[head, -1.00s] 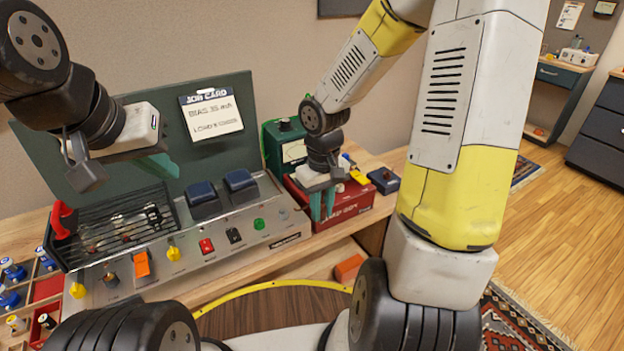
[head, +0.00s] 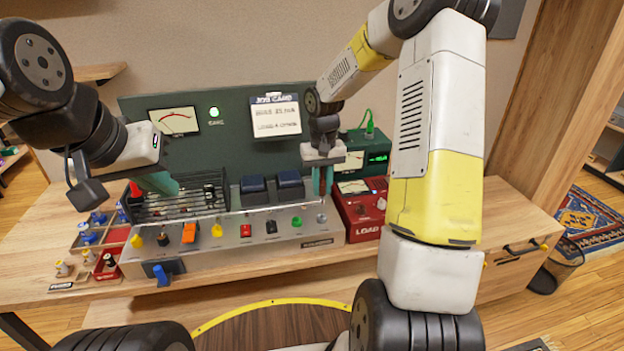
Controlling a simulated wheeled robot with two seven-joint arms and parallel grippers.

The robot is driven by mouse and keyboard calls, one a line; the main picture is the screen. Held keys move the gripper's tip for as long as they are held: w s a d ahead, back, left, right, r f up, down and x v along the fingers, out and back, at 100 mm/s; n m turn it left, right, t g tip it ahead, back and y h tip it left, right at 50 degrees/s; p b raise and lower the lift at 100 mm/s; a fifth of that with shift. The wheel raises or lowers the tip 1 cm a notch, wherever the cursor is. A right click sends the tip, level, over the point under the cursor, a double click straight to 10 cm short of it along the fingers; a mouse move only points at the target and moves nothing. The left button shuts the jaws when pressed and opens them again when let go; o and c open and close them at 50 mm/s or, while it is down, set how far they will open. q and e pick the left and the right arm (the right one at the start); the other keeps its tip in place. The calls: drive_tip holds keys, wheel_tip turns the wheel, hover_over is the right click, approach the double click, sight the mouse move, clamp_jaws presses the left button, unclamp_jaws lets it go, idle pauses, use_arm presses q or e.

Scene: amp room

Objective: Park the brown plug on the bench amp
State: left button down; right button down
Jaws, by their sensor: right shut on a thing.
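The bench amp (head: 205,258) stands on the bench, with a front panel of coloured knobs and switches, a wire cage and two dark blue blocks on top. My right gripper (head: 322,182) points down above the panel's right end, over a grey fitting (head: 321,218). It is shut on a small brownish thing, apparently the brown plug, mostly hidden by the fingers.
The red load box (head: 362,228) stands right of the amp, with a green meter box (head: 377,150) behind. A divided tray (head: 88,262) with small parts lies at the left. A green panel with a job card (head: 276,118) rises behind. The bench's right end is clear.

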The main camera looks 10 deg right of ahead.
sight(322, 195)
drive_tip(key=shift+f, duration=2.2)
drive_tip(key=shift+s+f, duration=0.1)
drive_tip(key=shift+f, duration=1.6)
drive_tip(key=c, duration=1.2)
unclamp_jaws()
wheel_tip(322, 195, up, 8)
drive_tip(key=shift+f, duration=0.1)
